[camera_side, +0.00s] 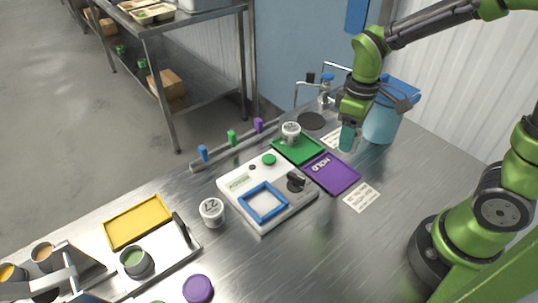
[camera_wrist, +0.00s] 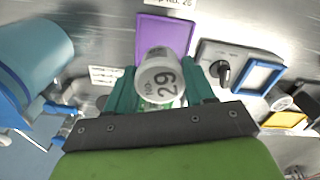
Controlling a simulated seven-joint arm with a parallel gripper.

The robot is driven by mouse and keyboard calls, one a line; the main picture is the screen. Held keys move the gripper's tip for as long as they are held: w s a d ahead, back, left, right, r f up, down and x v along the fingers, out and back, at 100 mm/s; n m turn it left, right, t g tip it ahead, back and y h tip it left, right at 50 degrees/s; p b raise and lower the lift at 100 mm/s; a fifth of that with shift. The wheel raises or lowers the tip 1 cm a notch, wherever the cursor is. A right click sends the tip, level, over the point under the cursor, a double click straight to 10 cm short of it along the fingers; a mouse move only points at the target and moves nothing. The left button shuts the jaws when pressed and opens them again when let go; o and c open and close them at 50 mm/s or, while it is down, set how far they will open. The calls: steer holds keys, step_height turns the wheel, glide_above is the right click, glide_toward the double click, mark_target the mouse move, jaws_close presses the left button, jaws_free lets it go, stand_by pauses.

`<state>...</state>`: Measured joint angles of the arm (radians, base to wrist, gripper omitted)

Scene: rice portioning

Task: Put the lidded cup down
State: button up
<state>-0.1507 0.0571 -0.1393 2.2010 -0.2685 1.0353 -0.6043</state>
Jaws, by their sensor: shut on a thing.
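My gripper (camera_side: 347,138) points down with teal fingers, near the green and purple mats. In the wrist view the gripper (camera_wrist: 162,90) is shut on a white lidded cup (camera_wrist: 160,78) marked 29, its marked top facing the camera. In the side view a teal finger appears to hide this cup, and its height above the table is hard to tell. A purple mat (camera_side: 333,174) marked HOLD lies below and left of the gripper; it also shows behind the cup in the wrist view (camera_wrist: 165,30). A green mat (camera_side: 299,148) adjoins it.
A white cup (camera_side: 291,129) stands on the green mat. Another white cup (camera_side: 211,212) stands beside the scale (camera_side: 235,185) with its blue frame (camera_side: 263,203). A blue bin (camera_side: 381,122) is behind the gripper. A printed card (camera_side: 361,197) lies before the purple mat. The front right table is clear.

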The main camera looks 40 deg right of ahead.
steer(key=s+f+n, duration=0.2)
steer(key=f+n, duration=0.1)
steer(key=s+f+n, duration=0.1)
steer(key=n, duration=0.1)
steer(key=shift+s+a+f, duration=0.1)
steer(key=shift+a+f, duration=0.05)
steer(key=shift+f, duration=0.2)
glide_above(304, 151)
steer(key=shift+s+f, duration=0.25)
steer(key=shift+f, duration=0.4)
steer(key=shift+w+f, duration=0.2)
steer(key=shift+f, duration=1.6)
steer(key=o, duration=1.2)
steer(key=shift+f, duration=0.15)
steer(key=shift+c, duration=0.2)
